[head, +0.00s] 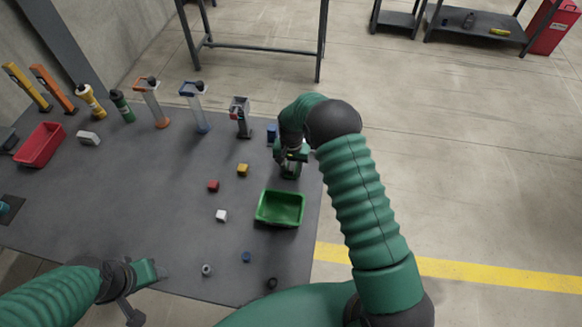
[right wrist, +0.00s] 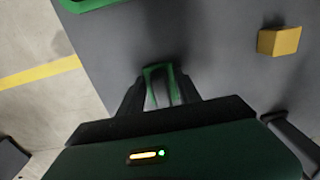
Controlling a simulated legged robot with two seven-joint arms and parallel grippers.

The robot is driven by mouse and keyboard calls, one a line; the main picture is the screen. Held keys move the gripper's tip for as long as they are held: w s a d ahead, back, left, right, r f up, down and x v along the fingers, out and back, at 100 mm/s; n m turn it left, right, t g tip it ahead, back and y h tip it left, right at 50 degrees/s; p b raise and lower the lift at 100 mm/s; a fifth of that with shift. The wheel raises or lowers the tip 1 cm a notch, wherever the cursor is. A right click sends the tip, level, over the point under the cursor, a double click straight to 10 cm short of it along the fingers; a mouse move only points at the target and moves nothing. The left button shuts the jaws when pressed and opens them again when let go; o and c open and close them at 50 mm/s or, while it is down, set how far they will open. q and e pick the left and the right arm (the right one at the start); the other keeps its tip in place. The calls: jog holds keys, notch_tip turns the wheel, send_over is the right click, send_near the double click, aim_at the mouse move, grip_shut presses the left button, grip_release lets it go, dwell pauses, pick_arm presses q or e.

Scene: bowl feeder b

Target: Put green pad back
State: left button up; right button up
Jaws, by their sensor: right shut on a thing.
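My right gripper (head: 291,168) is at the right edge of the grey table, just behind the green bin (head: 280,208). In the right wrist view the gripper (right wrist: 162,90) is shut on a green thing, which looks like the green pad (right wrist: 151,70). Only its thin green edges show between the dark fingers. In the head view my arm and gripper hide most of the pad. My left gripper (head: 140,278) is low over the table's front left; whether its jaws are open is unclear.
A yellow block (head: 243,170), red block (head: 213,186) and white block (head: 221,215) lie left of the bin. A red bin (head: 40,145) is far left.

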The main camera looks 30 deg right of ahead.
aim_at(289, 168)
jog(key=shift+w+f, duration=0.1)
jog(key=shift+f, duration=0.05)
grip_shut()
jog(key=shift+a, duration=0.15)
jog(key=o, duration=1.1)
grip_release()
jog(key=shift+a, duration=0.15)
jog(key=shift+o, duration=1.1)
jog(key=shift+a, duration=0.2)
jog(key=shift+d+r, duration=0.2)
jog(key=shift+r, duration=0.05)
notch_tip(289, 168, up, 12)
jog(key=f+b, duration=0.1)
pick_arm(q)
jog(key=shift+w+a+f, duration=0.1)
jog(key=shift+a+f, duration=0.15)
jog(key=shift+f, duration=0.45)
pick_arm(e)
jog(key=s+a+r+n+t, duration=0.1)
jog(key=s+a+n, duration=0.1)
jog(key=s, duration=0.5)
jog(key=s+a+r+n, duration=0.2)
jog(key=s+a+n, duration=0.1)
jog(key=s, duration=0.4)
jog(key=s+a+r+n+t, duration=0.1)
jog(key=s+a+n, duration=0.1)
jog(key=s, duration=0.6)
jog(key=shift+a+r+t, duration=0.25)
jog(key=shift+a+t, duration=0.05)
